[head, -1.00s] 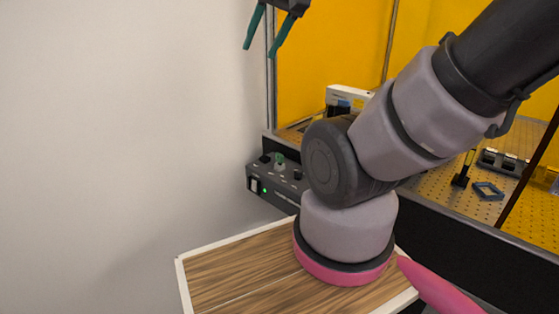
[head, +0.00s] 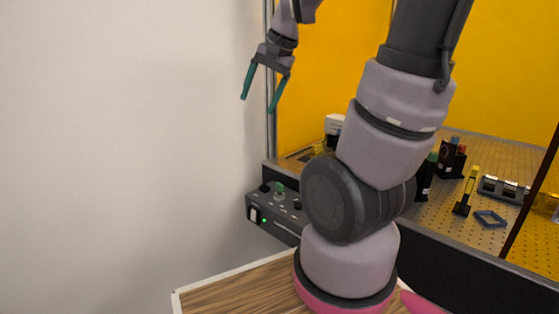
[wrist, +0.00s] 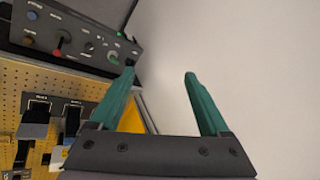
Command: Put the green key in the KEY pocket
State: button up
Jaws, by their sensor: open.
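A small green piece that looks like the key (head: 279,188) stands on the top of the black control box (head: 267,209). In the wrist view a green piece (wrist: 113,57) shows at the near end of the box (wrist: 75,35), just left of the left fingertip. My gripper (head: 258,103) is open and empty, fingers pointing down, in the air above the box. In the wrist view, both teal fingers of the gripper (wrist: 159,73) are spread with nothing between them. I cannot make out a pocket labelled KEY in either view.
Yellow panels (head: 330,70) enclose the perforated bench (head: 495,155), right of the box. Dark mounts and a blue frame (head: 490,219) stand on it. A wooden top with a white edge (head: 225,295) lies below. A plain wall (head: 120,150) fills the left.

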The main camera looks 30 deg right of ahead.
jog(key=w+d+f+m+g+h, duration=0.1)
jog(key=w+d+f+m, duration=0.1)
jog(key=w+f, duration=0.3)
jog(key=w+d+f+m+g, duration=0.2)
jog(key=d+f, duration=0.1)
jog(key=f, duration=0.4)
jog(key=m+g+h, duration=0.1)
jog(key=m+h, duration=0.1)
jog(key=m, duration=0.1)
send_over(279, 184)
notch_tip(279, 184, down, 10)
jog(key=shift+d+f, duration=0.15)
jog(key=shift+f, duration=0.35)
notch_tip(279, 184, down, 10)
grip_shut()
jog(key=shift+r, duration=3.15)
jog(key=shift+w, duration=0.1)
